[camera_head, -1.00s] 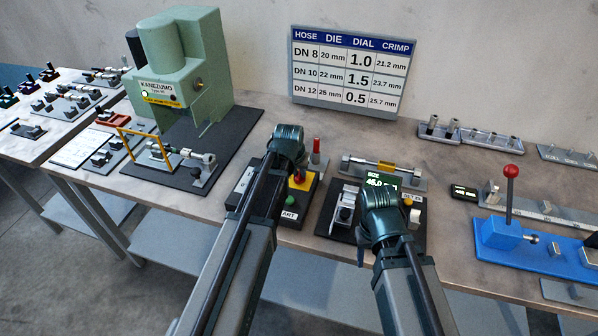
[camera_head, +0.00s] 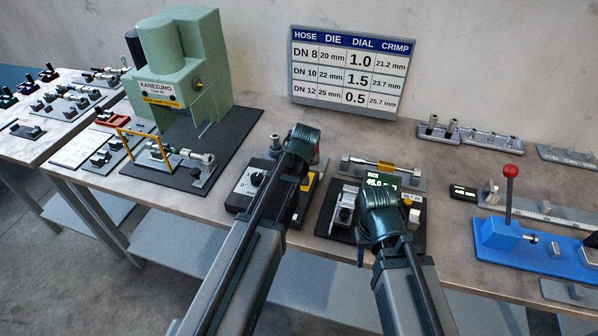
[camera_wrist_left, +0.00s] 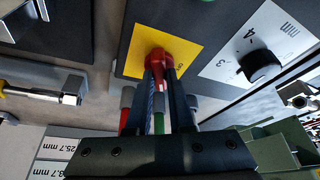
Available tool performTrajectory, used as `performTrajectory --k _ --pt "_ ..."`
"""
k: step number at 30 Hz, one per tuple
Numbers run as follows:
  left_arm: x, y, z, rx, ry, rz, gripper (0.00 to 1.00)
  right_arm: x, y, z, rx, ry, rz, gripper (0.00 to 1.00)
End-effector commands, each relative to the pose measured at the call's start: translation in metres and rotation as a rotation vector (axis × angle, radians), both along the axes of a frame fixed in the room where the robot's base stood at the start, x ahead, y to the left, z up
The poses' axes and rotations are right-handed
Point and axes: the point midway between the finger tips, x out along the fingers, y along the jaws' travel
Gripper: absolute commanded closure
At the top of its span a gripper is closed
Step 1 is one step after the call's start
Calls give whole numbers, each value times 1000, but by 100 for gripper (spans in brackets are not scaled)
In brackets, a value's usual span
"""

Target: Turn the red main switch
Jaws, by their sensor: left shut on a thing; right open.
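The red main switch (camera_wrist_left: 157,56) sits on a yellow plate (camera_wrist_left: 185,35) on a dark control box, as the left wrist view shows. My left gripper (camera_wrist_left: 160,72) is shut on the switch, with its fingers on either side of the red knob. In the head view my left gripper (camera_head: 302,142) covers the switch, and only part of the yellow plate (camera_head: 308,183) shows. My right gripper (camera_head: 382,225) is open in front of the measuring station with the green display; its fingertips are mostly hidden by its own body.
A black dial (camera_head: 257,178) on a white scale is on the same box. The green press (camera_head: 185,70) stands at the back left. A gauge with a green display (camera_head: 382,180) stands to the right. A blue base (camera_head: 520,245) with a red-knobbed lever is further right.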

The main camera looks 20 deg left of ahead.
Motion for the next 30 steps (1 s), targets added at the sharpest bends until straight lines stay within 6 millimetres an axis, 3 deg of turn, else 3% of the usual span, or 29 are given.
performTrajectory --k 30 --pt "6 -4 0 -1 2 918 100 0 0 0 0 0 0 50"
